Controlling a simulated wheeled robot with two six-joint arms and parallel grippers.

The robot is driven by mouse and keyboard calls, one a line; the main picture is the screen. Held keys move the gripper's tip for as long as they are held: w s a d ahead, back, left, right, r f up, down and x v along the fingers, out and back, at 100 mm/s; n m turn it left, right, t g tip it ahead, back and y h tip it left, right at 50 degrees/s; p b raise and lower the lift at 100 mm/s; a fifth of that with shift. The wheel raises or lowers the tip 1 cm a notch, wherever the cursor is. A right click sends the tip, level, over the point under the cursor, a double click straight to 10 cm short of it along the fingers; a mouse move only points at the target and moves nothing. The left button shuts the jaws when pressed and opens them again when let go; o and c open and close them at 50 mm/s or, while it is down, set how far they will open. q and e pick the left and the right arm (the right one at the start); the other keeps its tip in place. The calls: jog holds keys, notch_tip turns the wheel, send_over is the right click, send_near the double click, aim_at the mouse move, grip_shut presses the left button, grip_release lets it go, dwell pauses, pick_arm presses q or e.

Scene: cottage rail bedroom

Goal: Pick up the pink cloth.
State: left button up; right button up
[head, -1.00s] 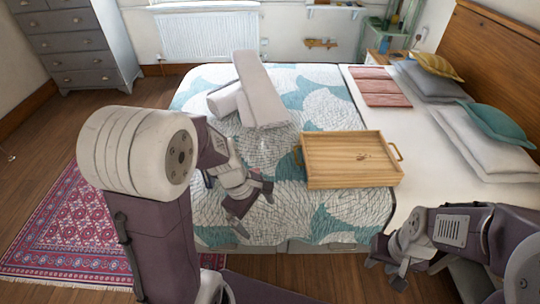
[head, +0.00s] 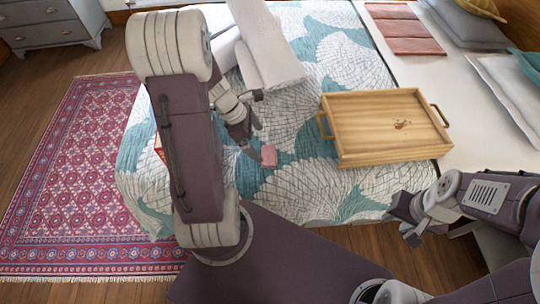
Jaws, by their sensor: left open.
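A small pink cloth (head: 269,154) lies on the patterned bed cover, just below and right of my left gripper. My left gripper (head: 259,125) is open over the bed, its lower fingertip close to the cloth's left edge. I cannot tell whether they touch. Nothing shows between its fingers. My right gripper (head: 402,225) is open and empty near the bed's front edge, to the right and away from the cloth.
A wooden tray (head: 345,158) with handles sits on the bed right of the cloth. Pale rolled and folded textiles (head: 265,45) lie behind my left gripper. Folded pink panels (head: 405,28) lie near the pillows. A red item (head: 158,148) is partly hidden by my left arm. A patterned rug (head: 85,180) lies left.

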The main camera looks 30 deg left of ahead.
aim_at(267, 153)
pick_arm(q)
jog(key=x, duration=0.1)
jog(key=b+x, duration=0.2)
jog(key=x, duration=0.1)
jog(key=shift+w+a+f, duration=0.15)
jog(key=shift+a, duration=0.15)
jog(key=shift+d, duration=0.1)
jog(key=shift+d+f, duration=0.15)
jog(key=shift+f, duration=0.15)
jog(key=b+x, duration=0.2)
jog(key=x, duration=0.2)
jog(key=shift+w+f, duration=0.1)
jog(key=shift+f, duration=0.15)
jog(key=shift+r, duration=0.1)
jog(key=c, duration=1.4)
